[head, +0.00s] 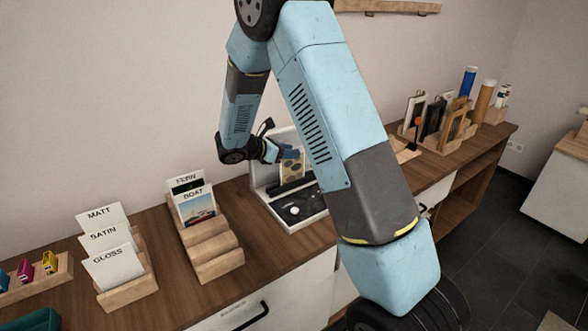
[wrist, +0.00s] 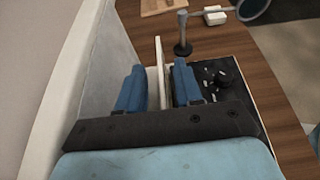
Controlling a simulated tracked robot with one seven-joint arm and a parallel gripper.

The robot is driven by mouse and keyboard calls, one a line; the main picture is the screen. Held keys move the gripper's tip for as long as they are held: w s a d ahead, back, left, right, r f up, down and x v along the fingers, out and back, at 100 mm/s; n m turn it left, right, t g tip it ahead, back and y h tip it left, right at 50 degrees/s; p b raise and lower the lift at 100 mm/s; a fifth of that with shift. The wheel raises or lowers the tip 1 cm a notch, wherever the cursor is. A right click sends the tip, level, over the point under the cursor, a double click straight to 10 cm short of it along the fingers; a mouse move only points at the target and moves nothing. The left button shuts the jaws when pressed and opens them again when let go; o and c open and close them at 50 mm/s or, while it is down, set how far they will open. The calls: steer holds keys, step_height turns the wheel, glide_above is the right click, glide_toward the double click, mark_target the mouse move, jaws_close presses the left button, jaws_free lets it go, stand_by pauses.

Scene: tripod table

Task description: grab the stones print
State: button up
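The stones print (head: 293,168) is a tan card with blue-grey stone shapes. In the head view it stands upright in the white tray-like unit (head: 288,225), partly hidden by my gripper (head: 275,152). In the wrist view my gripper (wrist: 159,88) has its two blue fingers apart. A thin pale upright edge (wrist: 160,62) shows between them, with a gap on each side. It looks like the print seen edge-on, but I cannot be sure.
A stepped wooden rack (head: 213,250) with fern and boat cards stands left of the unit. A paper-sample rack (head: 128,285) is farther left. Framed pictures (head: 432,120) and rolled tubes (head: 484,100) stand at the right. The wall is close behind.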

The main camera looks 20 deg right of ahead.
steer(key=shift+w+d+f, duration=0.1)
steer(key=shift+d+f, duration=0.05)
steer(key=shift+d, duration=0.05)
jaws_close()
stand_by(0.4)
